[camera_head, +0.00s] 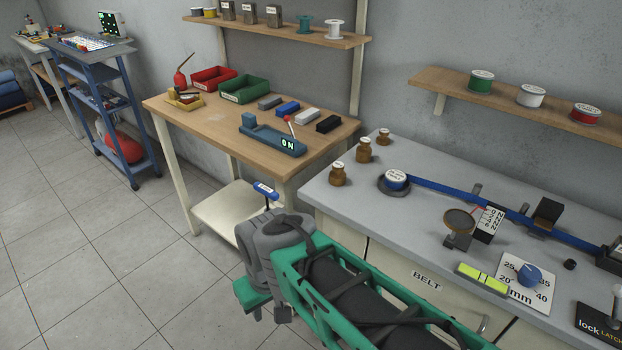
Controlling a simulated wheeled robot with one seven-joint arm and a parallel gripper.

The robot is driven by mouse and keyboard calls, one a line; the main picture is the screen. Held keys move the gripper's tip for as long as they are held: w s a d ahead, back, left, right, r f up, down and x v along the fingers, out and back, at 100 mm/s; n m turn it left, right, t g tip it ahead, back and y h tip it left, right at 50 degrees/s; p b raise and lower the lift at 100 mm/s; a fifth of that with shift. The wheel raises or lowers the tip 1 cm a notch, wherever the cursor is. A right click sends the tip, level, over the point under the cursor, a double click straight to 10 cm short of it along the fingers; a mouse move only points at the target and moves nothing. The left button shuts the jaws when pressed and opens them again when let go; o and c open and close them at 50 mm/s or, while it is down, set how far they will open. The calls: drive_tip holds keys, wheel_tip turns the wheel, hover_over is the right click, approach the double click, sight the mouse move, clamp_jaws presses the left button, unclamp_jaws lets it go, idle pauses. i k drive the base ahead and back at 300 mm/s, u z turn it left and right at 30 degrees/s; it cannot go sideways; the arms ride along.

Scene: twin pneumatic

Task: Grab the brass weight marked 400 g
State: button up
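Three small brown, brass-like weights with pale labels stand upright at the left end of the grey counter (445,220). The nearest and leftmost weight (338,175) is by the counter's left edge. The middle weight (364,151) is behind it to the right. The smallest-looking weight (384,136) is farthest back. Their labels are too small to read, so I cannot tell which is marked 400 g. A green and grey structure in the foreground, apparently my arm, is in front of the counter, apart from the weights.
A wooden workbench (205,118) with red and green bins stands left. Open tiled floor (110,265) lies at left.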

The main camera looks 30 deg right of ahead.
sight(337, 177)
drive_tip(key=u, duration=1.9)
drive_tip(key=i, duration=1.3)
drive_tip(key=z, duration=2.65)
drive_tip(key=i, duration=0.5)
drive_tip(key=z, duration=0.05)
